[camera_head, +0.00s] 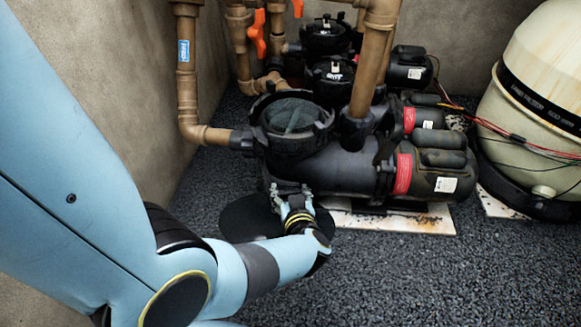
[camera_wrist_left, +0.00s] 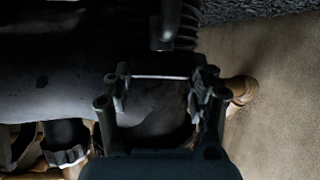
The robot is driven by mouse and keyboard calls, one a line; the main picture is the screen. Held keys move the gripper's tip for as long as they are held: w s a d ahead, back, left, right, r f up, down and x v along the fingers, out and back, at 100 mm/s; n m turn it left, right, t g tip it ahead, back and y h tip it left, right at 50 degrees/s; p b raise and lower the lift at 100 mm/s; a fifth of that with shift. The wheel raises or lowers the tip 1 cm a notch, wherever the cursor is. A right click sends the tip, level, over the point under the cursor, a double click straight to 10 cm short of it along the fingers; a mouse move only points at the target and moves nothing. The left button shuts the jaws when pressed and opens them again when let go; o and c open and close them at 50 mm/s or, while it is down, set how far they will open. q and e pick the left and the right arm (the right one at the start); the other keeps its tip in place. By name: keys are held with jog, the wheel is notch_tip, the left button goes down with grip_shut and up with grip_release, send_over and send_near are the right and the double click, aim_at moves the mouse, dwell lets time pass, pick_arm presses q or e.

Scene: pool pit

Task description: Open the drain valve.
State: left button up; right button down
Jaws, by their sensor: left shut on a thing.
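My left gripper (camera_head: 292,196) is low at the near side of the front black pump (camera_head: 335,165), below its round strainer lid (camera_head: 292,116). It is shut on a dark part of the pump, mostly hidden by the gripper; I cannot tell whether this is the drain valve. In the left wrist view the fingers (camera_wrist_left: 158,92) stand apart, with a pale thin bar (camera_wrist_left: 160,77) across between them. A dark ribbed piece (camera_wrist_left: 180,25) is just beyond. No drain valve can be clearly made out. My right gripper is not in view.
Brown pipes (camera_head: 188,90) with orange valve handles (camera_head: 257,34) run up behind the pumps. A dark round disc (camera_head: 248,219) lies by the gripper. A beige filter tank (camera_head: 545,60) stands at right, with red wires. Open gravel (camera_head: 430,280) is in front.

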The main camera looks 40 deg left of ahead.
pick_arm(q)
jog(key=shift+w+n+g, duration=0.1)
jog(key=shift+n+g, duration=0.2)
jog(key=shift+n+g+y, duration=0.4)
jog(key=o, duration=1.2)
